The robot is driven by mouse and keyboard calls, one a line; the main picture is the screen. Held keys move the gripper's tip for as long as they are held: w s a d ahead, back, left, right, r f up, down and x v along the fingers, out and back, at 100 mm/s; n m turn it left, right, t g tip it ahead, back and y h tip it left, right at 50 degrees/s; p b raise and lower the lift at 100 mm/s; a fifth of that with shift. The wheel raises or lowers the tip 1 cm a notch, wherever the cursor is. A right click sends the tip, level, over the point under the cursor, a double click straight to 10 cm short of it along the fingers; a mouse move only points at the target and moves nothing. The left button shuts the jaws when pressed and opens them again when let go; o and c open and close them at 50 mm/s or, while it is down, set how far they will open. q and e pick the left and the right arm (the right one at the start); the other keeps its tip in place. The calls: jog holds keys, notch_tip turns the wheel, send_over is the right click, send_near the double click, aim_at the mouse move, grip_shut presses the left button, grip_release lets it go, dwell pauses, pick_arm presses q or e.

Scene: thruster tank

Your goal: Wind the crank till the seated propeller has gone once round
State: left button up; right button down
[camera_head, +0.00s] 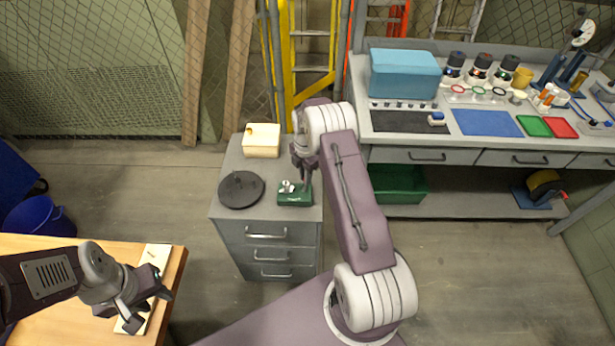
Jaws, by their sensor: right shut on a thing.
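A small green unit (295,198) with pale metal parts on top stands on the grey drawer cabinet. My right gripper (304,184) reaches down over its right side and is shut on what seems to be its crank, which the gripper mostly hides. A propeller cannot be made out clearly; small pale parts (287,186) show on top of the unit, left of the gripper. My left gripper (150,309) is open and empty over a pale board on the wooden table at lower left, away from the unit.
A dark round plate (241,189) lies left of the unit, and a cream box (262,140) stands behind it on the cabinet (267,234). The pale board (155,256) lies on the wooden table (80,241). A workbench (480,146) with mats and jars stands at right.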

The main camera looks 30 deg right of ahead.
jog(key=shift+w+a+n, duration=0.2)
jog(key=shift+n, duration=0.8)
jog(key=c, duration=1.4)
grip_release()
notch_tip(320, 180, up, 9)
jog(key=shift+b, duration=0.3)
jog(key=shift+a+r, duration=0.1)
jog(key=shift+a, duration=0.05)
